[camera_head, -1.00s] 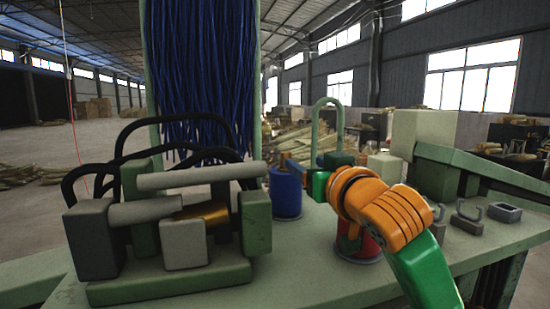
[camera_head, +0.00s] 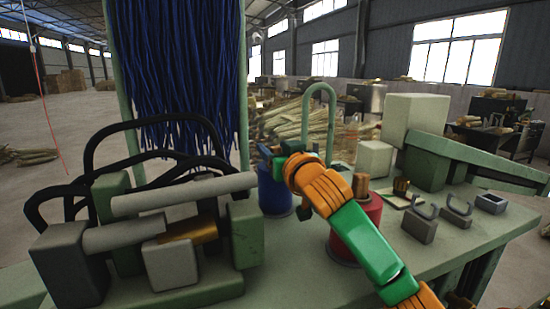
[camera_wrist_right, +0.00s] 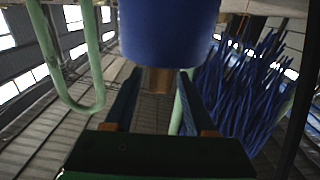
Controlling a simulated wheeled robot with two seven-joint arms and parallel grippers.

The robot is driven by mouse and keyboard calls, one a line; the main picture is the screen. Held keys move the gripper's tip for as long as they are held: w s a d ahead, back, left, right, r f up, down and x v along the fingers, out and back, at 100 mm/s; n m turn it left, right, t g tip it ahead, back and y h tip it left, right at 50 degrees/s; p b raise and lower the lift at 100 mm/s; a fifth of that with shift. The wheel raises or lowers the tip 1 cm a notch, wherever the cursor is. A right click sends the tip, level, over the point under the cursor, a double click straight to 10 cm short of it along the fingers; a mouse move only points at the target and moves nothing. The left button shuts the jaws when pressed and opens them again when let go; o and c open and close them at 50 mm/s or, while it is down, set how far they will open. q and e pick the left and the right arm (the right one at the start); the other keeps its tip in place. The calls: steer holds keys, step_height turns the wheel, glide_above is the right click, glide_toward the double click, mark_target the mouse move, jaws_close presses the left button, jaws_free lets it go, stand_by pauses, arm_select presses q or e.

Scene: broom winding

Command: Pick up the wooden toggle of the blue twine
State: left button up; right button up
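The blue twine spool (camera_head: 274,193) stands upright on the green bench, left of my right arm. It also shows upside down at the top of the right wrist view (camera_wrist_right: 168,30). Its wooden toggle (camera_wrist_right: 158,80) is a short brown block sticking out of the spool's end. My right gripper (camera_wrist_right: 160,76) is open, with the toggle between its two fingers and a gap visible on each side. In the head view my right gripper (camera_head: 272,157) is at the top of the blue spool, and the toggle is largely hidden there. My left gripper is not in view.
A red twine spool (camera_head: 366,223) with its own wooden toggle stands right of the blue one, behind my forearm. A green hoop (camera_head: 318,92) rises behind. A clamp block with rollers (camera_head: 180,204) stands left, below hanging blue bristles (camera_head: 178,75). Grey metal clips (camera_head: 420,222) sit right.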

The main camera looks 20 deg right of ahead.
steer(key=shift+s+r, duration=0.15)
steer(key=shift+s, duration=0.1)
jaws_close()
steer(key=shift+w, duration=0.15)
